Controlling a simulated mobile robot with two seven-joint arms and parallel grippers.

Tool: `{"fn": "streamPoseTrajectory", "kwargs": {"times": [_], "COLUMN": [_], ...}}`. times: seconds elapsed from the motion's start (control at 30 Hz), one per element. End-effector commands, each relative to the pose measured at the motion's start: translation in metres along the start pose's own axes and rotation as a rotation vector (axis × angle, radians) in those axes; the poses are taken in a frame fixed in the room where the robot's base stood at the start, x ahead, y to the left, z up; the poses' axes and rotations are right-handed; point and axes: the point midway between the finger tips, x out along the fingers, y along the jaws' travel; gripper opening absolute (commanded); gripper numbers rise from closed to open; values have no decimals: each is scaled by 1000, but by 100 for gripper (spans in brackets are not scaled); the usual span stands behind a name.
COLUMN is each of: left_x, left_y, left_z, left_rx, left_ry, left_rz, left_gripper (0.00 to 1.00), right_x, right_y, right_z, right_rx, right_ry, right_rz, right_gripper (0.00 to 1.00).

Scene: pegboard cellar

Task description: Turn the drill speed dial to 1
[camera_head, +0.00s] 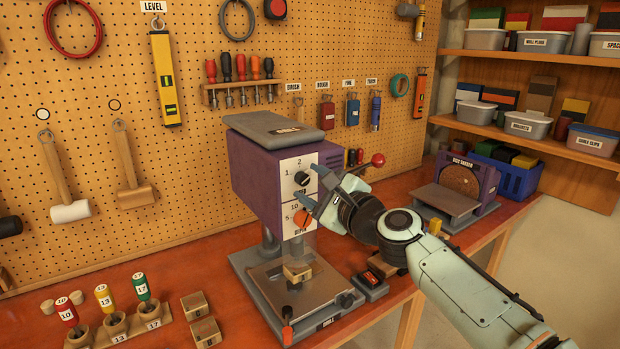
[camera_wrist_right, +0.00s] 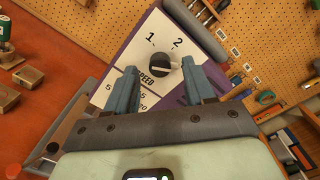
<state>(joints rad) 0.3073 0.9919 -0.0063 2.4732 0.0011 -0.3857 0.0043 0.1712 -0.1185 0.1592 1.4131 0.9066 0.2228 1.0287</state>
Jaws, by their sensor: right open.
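The purple drill press (camera_head: 258,178) stands on the bench, with a white panel on its front. Its speed dial (camera_head: 302,178) is a black knob below the marks 1 and 2. The dial also shows in the right wrist view (camera_wrist_right: 160,61), with a pale part on its face; I cannot tell for sure which mark it points to. My right gripper (camera_head: 307,187) is open in front of the panel. In the right wrist view its two fingers (camera_wrist_right: 163,76) stand on either side of the dial, with gaps showing. My left gripper is out of view.
An orange depth dial (camera_head: 303,218) sits below the speed dial. A red-knobbed lever (camera_head: 377,160) sticks out right of the drill. The disc sander (camera_head: 458,190) stands to the right.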

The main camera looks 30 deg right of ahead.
Motion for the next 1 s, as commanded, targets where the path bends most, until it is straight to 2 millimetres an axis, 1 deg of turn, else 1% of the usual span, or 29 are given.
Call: {"fn": "streamPoseTrajectory", "kwargs": {"times": [0.03,0.13,0.43,0.47,0.5,0.57,0.6,0.63,0.87,1.0], "left_x": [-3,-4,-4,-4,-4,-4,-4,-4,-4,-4], "left_y": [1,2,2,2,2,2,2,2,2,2], "left_z": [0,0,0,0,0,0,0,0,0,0], "left_rx": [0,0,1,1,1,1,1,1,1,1], "left_ry": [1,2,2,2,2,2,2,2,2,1], "left_rz": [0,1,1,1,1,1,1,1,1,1], "left_gripper": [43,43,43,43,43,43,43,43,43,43], "right_x": [6,12,14,14,14,14,14,14,14,14], "right_y": [-1,-1,0,0,0,0,0,0,0,0], "right_z": [0,0,0,0,0,0,0,0,0,-1], "right_rx": [0,0,0,0,0,0,0,0,-10,-47], "right_ry": [0,1,1,1,1,1,1,1,1,2], "right_rz": [0,-1,-1,-1,-1,-1,-1,-1,-1,1], "right_gripper": [54,54,54,50,37,18,5,0,0,0]}}
